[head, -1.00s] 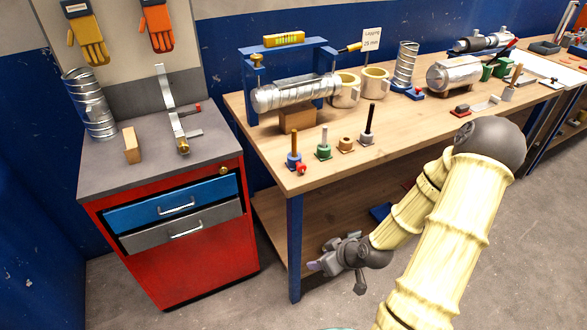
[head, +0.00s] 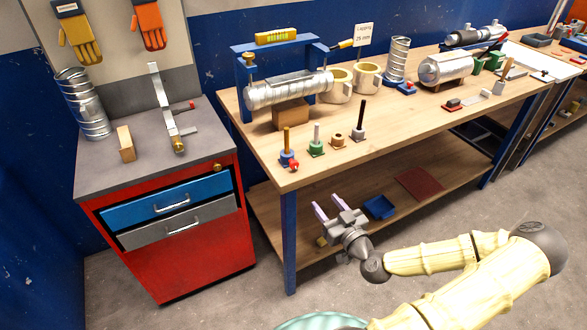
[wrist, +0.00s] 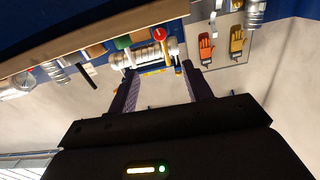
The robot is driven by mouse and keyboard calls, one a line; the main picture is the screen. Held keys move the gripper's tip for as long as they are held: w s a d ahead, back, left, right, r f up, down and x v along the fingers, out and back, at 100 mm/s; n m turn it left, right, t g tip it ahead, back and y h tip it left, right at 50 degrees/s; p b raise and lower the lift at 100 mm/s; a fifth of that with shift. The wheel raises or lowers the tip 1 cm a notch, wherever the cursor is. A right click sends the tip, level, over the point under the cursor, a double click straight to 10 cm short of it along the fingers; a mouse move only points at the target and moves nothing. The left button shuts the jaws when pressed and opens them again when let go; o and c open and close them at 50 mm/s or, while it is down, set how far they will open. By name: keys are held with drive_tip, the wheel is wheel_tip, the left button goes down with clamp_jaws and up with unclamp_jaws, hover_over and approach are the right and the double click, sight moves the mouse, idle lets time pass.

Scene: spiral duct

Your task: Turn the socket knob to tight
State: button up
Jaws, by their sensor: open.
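A small red knob (head: 294,166) sits at the front of a blue socket (head: 286,157) holding an upright wooden peg, at the bench's near left corner. In the wrist view the red knob (wrist: 159,34) shows as a red disc with a pale mark; I cannot read its setting. My gripper (head: 328,206) is open and empty, in front of the bench, below and right of the knob, not touching it. In the wrist view the gripper's two fingers (wrist: 158,72) stand wide apart, with the knob beyond their tips.
A green socket (head: 316,148), a tan ring (head: 337,139) and a black peg (head: 360,115) stand right of the knob. Behind, a silver duct (head: 288,89) lies under a blue frame (head: 243,85). The bench edge and lower shelf (head: 262,217) are near my gripper. A red cabinet (head: 190,255) stands left.

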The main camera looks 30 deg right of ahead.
sight(295, 166)
drive_tip(key=w+b, duration=0.1)
drive_tip(key=b, duration=0.1)
drive_tip(key=w+b, duration=0.3)
drive_tip(key=b, duration=0.1)
drive_tip(key=shift+w+d+f+b, duration=0.25)
drive_tip(key=shift+d+b, duration=0.1)
drive_tip(key=shift+d, duration=0.05)
drive_tip(key=shift+w+b, duration=0.1)
drive_tip(key=shift+b, duration=0.35)
drive_tip(key=b, duration=0.3)
drive_tip(key=shift+w+a, duration=0.15)
drive_tip(key=shift+w, duration=0.2)
drive_tip(key=shift+a+b, duration=0.1)
drive_tip(key=shift+b, duration=0.45)
drive_tip(key=w, duration=0.4)
drive_tip(key=w+b, duration=0.1)
drive_tip(key=w, duration=0.3)
drive_tip(key=w+b, duration=0.1)
drive_tip(key=w, duration=0.3)
drive_tip(key=shift+a+r, duration=0.2)
drive_tip(key=shift+a, duration=0.2)
